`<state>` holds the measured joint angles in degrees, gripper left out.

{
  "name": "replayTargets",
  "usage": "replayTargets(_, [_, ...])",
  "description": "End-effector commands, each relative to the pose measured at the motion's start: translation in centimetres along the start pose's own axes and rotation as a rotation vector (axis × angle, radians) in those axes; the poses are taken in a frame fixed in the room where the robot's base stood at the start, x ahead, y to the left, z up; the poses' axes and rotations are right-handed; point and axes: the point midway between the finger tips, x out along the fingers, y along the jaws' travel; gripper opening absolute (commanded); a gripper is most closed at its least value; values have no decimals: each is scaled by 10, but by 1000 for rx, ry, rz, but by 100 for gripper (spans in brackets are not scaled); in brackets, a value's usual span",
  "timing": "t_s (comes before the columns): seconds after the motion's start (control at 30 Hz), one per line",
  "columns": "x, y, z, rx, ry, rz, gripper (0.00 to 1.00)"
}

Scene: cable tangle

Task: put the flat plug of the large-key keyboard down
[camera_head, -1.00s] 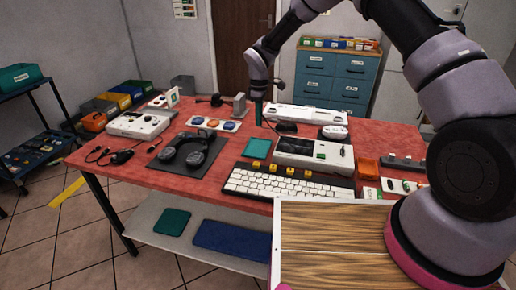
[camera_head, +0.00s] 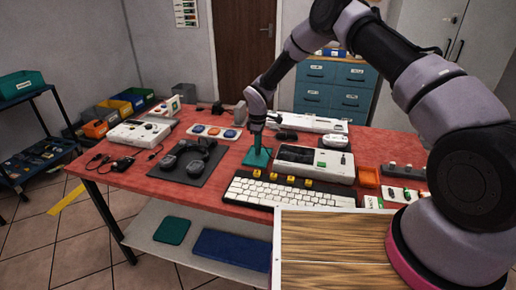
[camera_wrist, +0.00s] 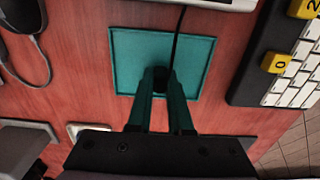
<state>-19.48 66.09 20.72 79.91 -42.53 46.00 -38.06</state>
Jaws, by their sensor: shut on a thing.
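My gripper (camera_wrist: 162,88) has teal fingers and is shut on a small black plug (camera_wrist: 161,78), mostly hidden between the fingertips. A black cable (camera_wrist: 178,38) runs from the plug across the teal square tray (camera_wrist: 125,60). The fingertips are over the tray; I cannot tell whether the plug touches it. In the head view my gripper (camera_head: 257,152) points down at the tray (camera_head: 247,161), and the plug is too small to make out. The keyboard (camera_head: 285,194), with white keys and several yellow ones, lies in front and to the right of the tray.
A black mat with headphones (camera_head: 187,158) lies left of the tray. A beige device (camera_head: 315,163) stands to its right, behind the keyboard. A panel with coloured buttons (camera_head: 214,132) is behind left. In the wrist view a cabled dark device (camera_wrist: 22,15) lies at upper left.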

Motion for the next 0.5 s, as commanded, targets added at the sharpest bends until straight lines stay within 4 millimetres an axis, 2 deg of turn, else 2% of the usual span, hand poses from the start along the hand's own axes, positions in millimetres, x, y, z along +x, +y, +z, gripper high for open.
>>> replayTargets(0.1, [3, 0, 0, 0, -1, -1, 0])
replayTargets(0.13, [3, 0, 0, 0, -1, -1, 22])
replayTargets(0.2, [3, 0, 0, 0, 0, -1, 48])
replayTargets(0.5, [2, 0, 0, 0, 0, 0, 48])
